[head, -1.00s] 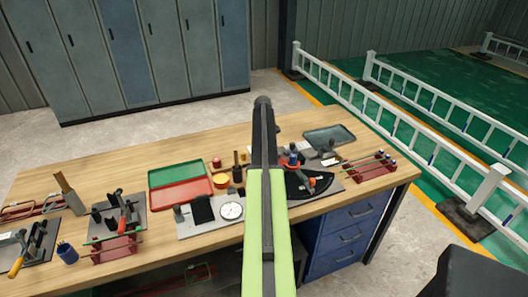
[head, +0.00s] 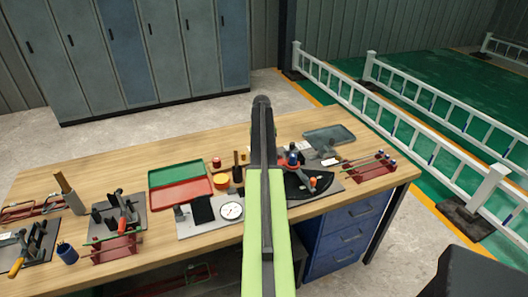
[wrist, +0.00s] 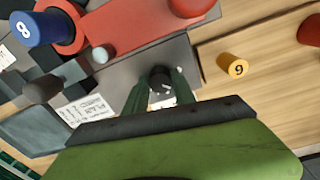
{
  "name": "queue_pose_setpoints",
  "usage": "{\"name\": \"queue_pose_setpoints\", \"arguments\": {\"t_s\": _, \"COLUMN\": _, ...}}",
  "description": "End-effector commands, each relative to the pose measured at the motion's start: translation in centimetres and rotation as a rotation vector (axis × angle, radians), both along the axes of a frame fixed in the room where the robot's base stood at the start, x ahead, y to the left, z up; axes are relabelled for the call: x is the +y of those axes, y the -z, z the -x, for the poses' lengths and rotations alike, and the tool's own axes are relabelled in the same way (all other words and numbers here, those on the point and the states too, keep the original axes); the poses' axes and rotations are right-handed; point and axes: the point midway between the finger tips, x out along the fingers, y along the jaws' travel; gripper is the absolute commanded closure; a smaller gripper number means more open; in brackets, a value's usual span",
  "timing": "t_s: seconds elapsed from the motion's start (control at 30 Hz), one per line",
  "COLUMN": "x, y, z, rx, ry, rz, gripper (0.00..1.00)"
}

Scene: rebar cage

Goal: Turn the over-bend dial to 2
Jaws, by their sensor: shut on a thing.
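In the wrist view, my gripper (wrist: 160,88) points at a small dark round knob (wrist: 160,74), which seems to be the over-bend dial. The green fingers are shut on its two sides. White marks show on the plate just below the knob, but I cannot read a number or a pointer there. In the head view, my own arm hides the gripper and the dial. The bender's dark plate (head: 320,186) shows to the right of the arm.
In the wrist view, a red bar (wrist: 140,32), a blue roller marked 8 (wrist: 38,30) and a yellow-orange peg (wrist: 234,67) are near the gripper. In the head view, a white round gauge (head: 231,211), a red tray (head: 181,194) and a green tray (head: 175,173) lie left of my arm.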

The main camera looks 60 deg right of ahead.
Motion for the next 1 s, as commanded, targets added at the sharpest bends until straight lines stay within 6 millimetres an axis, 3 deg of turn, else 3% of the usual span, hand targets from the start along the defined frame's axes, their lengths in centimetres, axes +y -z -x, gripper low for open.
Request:
{"name": "queue_pose_setpoints", "arguments": {"t_s": 0.4, "x": -0.04, "y": -0.02, "z": -0.14, "rx": 0.0, "ry": 0.237, "rz": 0.002, "gripper": 1.0}}
{"name": "queue_pose_setpoints", "arguments": {"t_s": 1.0, "x": -0.05, "y": -0.02, "z": -0.25, "rx": -0.003, "ry": 0.292, "rz": 0.002, "gripper": 1.0}}
